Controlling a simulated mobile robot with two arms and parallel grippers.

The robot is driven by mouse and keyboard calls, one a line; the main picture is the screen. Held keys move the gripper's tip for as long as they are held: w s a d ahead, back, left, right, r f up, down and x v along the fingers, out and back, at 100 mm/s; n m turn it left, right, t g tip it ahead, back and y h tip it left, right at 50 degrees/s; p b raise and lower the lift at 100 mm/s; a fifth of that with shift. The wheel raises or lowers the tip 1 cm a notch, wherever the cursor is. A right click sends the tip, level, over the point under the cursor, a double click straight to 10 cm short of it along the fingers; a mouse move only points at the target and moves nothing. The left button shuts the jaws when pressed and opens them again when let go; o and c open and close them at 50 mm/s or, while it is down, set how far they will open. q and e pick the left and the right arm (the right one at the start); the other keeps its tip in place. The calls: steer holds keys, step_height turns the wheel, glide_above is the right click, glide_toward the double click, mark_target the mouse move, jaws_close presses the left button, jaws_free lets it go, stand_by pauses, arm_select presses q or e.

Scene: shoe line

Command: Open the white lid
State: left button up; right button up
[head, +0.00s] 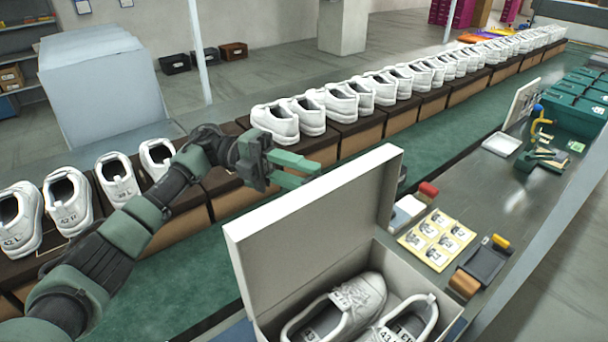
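The white lid (310,225) stands raised at the back edge of an open white shoe box (408,268), tilted up and away from the opening. A pair of white shoes (350,305) lies inside the box, partly cut off by the bottom of the view. My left gripper (307,172) is behind the lid's upper edge, over the green belt. Its two green fingers are apart with nothing visible between them. Whether a fingertip touches the lid cannot be told. My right gripper is not in view.
A row of white shoes (325,103) on brown boxes runs along the green belt (165,292). The grey worktop right of the box holds a yellow label sheet (437,240), a dark tray (484,264), a white tray (502,144) and green crates (572,115).

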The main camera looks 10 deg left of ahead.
arm_select(q)
steer(key=shift+a, duration=0.4)
steer(key=b+v, duration=0.3)
steer(key=v, duration=0.4)
steer(key=shift+w, duration=0.15)
